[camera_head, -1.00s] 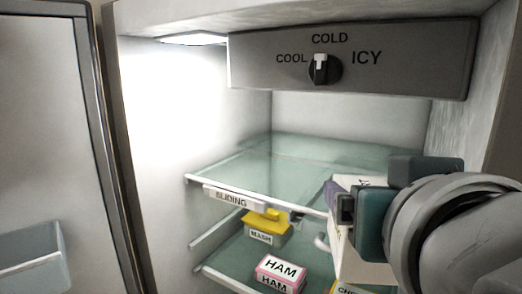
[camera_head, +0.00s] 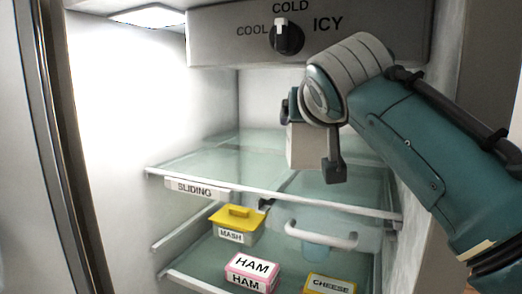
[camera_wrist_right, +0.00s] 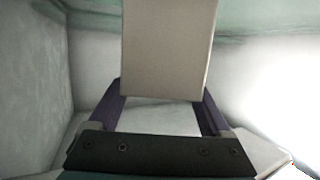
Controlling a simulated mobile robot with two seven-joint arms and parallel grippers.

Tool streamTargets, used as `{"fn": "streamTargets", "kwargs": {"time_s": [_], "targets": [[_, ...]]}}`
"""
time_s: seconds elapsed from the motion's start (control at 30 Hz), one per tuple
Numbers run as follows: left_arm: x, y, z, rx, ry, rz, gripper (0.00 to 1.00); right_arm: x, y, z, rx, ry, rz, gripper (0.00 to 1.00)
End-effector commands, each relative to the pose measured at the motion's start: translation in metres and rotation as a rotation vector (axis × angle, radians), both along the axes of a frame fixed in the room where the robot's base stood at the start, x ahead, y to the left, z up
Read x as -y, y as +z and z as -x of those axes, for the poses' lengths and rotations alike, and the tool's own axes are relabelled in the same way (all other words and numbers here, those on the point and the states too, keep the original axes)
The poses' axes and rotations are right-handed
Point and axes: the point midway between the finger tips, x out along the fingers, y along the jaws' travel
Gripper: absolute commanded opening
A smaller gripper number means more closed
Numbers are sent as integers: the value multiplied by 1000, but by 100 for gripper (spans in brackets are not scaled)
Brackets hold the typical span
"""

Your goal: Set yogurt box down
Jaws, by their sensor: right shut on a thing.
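The yogurt box (camera_head: 303,146) is a pale carton held in my right gripper (camera_head: 312,140) inside the fridge, over the upper glass shelf (camera_head: 270,172) in the head view. My gripper and arm hide much of it, and its label does not show. In the right wrist view the box (camera_wrist_right: 168,50) stands between the two fingers of my right gripper (camera_wrist_right: 165,95). I cannot tell whether its bottom touches the shelf. My left gripper is not in view.
A dial panel (camera_head: 380,30) hangs above. A yellow-lidded mash tub (camera_head: 238,222), a ham box (camera_head: 251,272) and a cheese box (camera_head: 330,285) sit on the lower shelf. A white handle (camera_head: 320,235) shows below the upper shelf, whose left part is clear.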

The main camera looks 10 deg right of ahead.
Motion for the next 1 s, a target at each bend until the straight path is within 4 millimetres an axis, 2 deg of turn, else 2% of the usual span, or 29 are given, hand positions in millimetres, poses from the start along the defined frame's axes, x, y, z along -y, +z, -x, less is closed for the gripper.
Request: {"fn": "streamTargets", "kwargs": {"time_s": [0.07, 0.3, 0.5, 0.53, 0.7, 1.0], "targets": [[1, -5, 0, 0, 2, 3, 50, 0, -3, -2, 3, 0, 1, 0], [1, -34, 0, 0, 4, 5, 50, 0, -36, -1, 3, 0, 2, 0], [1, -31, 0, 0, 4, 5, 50, 0, -34, -1, 2, 0, 0, 0], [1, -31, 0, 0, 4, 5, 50, 0, -35, -1, -2, 0, 1, 83], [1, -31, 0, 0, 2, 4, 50, 0, -35, -1, -2, 0, 1, 100], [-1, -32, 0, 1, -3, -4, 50, -1, -34, 1, 0, 1, 0, 100]]}}
